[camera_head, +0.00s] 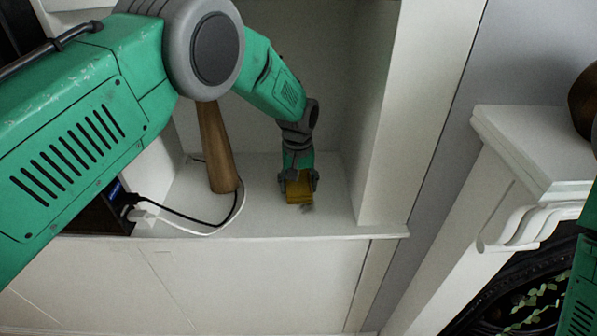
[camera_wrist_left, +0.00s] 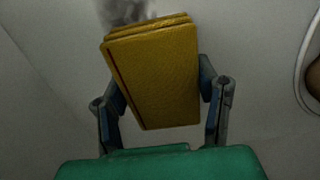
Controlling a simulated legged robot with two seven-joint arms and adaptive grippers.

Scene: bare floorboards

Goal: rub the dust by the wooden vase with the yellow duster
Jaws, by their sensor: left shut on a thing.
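The yellow duster (camera_head: 299,188) is held in my left gripper (camera_head: 299,180), low over the white shelf (camera_head: 262,222). In the left wrist view the duster (camera_wrist_left: 155,75) sits between the two fingers of my left gripper (camera_wrist_left: 163,100). A grey smudge of dust (camera_wrist_left: 125,10) shows at the duster's far edge; in the head view a small part of the dust (camera_head: 307,208) shows just below the duster. The wooden vase (camera_head: 216,150) stands on the shelf to the left of the gripper, apart from it; my arm hides its top. My right gripper is out of view.
Black and white cables (camera_head: 190,219) run along the shelf from a dark box (camera_head: 100,215) at the left. An upright white panel (camera_head: 400,115) bounds the alcove at the right. A white mantel (camera_head: 535,150) stands farther right, with a brown round object (camera_head: 584,100) on it.

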